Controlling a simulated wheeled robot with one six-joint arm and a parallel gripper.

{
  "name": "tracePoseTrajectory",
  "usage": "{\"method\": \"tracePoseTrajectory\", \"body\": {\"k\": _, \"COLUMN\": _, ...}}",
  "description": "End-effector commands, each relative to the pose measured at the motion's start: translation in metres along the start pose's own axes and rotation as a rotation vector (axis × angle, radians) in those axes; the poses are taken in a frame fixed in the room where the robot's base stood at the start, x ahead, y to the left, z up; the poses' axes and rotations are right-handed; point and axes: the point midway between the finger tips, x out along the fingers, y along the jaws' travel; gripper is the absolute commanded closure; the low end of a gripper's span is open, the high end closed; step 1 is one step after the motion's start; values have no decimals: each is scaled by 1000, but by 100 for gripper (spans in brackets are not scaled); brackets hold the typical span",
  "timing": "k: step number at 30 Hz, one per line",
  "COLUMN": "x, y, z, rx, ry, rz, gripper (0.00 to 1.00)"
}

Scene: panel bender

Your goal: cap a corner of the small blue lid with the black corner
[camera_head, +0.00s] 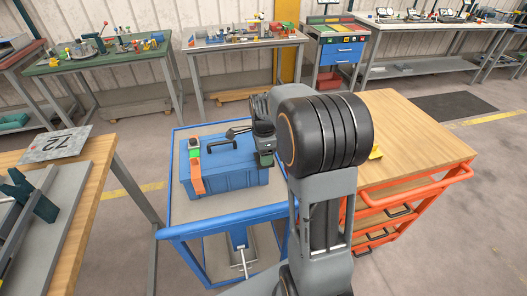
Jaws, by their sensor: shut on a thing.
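My gripper (265,160) is over the right part of a blue toolbox (225,178), close to its top. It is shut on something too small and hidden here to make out. The toolbox has a flat blue top with a dark carry handle (221,144), and it stands on a blue-framed cart. I cannot make out a separate small blue lid or a loose black corner. My arm hides the area to the right of the gripper, so I cannot tell whether the gripper touches the toolbox.
An orange strip with a green part (196,172) lies over the toolbox's left side. The blue cart (215,228) has a raised rim. An orange-framed, wood-topped cabinet (425,135) stands right, and a wooden bench (80,210) left. Grey floor lies between bench and cart.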

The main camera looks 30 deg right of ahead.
Motion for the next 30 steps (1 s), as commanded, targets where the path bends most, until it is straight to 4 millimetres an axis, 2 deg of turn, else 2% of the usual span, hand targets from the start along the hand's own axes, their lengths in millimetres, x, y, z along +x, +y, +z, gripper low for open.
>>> {"method": "tracePoseTrajectory", "body": {"k": 28, "x": 5, "y": 0, "z": 0, "rx": 0, "ry": 0, "rz": 0, "gripper": 60}}
{"method": "tracePoseTrajectory", "body": {"k": 29, "x": 5, "y": 0, "z": 0, "rx": 0, "ry": 0, "rz": 0, "gripper": 36}}
{"method": "tracePoseTrajectory", "body": {"k": 30, "x": 5, "y": 0, "z": 0, "rx": 0, "ry": 0, "rz": 0, "gripper": 32}}
